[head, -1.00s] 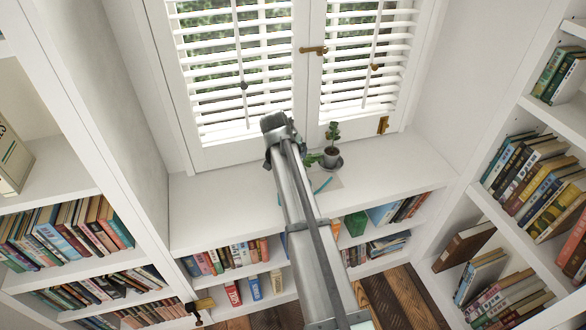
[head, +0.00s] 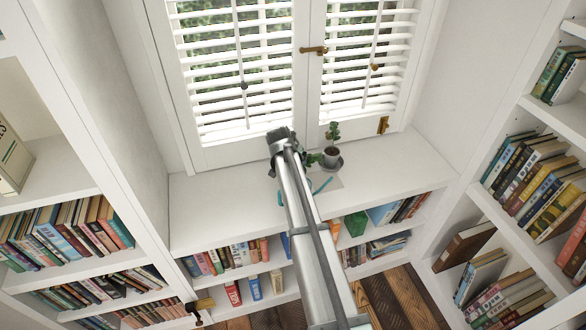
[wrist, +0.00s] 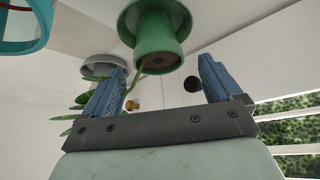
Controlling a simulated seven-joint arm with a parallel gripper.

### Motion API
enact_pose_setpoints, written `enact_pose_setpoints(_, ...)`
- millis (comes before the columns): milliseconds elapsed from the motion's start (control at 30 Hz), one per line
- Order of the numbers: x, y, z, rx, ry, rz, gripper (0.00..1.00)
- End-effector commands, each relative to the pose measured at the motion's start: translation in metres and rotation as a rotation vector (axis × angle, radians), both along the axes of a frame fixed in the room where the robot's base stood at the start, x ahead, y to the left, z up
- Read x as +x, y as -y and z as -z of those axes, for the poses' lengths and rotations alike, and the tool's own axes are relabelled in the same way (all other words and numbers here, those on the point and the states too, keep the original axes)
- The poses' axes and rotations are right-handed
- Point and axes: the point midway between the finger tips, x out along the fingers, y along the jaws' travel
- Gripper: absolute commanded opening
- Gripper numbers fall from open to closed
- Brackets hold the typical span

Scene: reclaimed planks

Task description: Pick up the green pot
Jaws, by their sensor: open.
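The green pot (wrist: 155,38) shows in the wrist view at the top middle, with a wide flange and a narrower round body. It appears in line with the gap between my gripper's (wrist: 161,66) two blue fingers, which are apart with nothing seen between them. I cannot tell how far the pot is from the fingertips. In the head view the pot is not clearly visible, probably behind my arm. The end of my arm there is above the white counter (head: 225,210), in front of the window; the fingertips are hidden.
A small potted plant (head: 331,154) on a dark saucer stands just right of my gripper on the counter. A teal object (head: 321,185) lies nearby; a teal rim (wrist: 22,28) shows in the wrist view. Bookshelves flank the counter, and its left part is clear.

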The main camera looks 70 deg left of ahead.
Motion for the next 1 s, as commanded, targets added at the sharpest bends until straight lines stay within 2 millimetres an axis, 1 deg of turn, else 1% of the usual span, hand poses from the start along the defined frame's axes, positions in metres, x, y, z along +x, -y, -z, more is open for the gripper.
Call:
enact_pose_setpoints(200, 0.008, -0.01, 0.027, -0.001, 0.0, 0.001, 0.92)
enact_pose_setpoints(300, 0.011, -0.015, 0.036, -0.001, 0.0, 0.001, 0.92)
enact_pose_setpoints(400, 0.012, -0.016, 0.039, 0.0, 0.0, 0.0, 0.92)
enact_pose_setpoints(567, 0.012, -0.016, 0.039, 0.0, 0.0, 0.0, 0.92)
enact_pose_setpoints(667, 0.012, -0.016, 0.039, 0.0, 0.0, 0.0, 0.84)
enact_pose_setpoints(1000, 0.012, -0.015, 0.039, 0.0, 0.0, 0.0, 0.52)
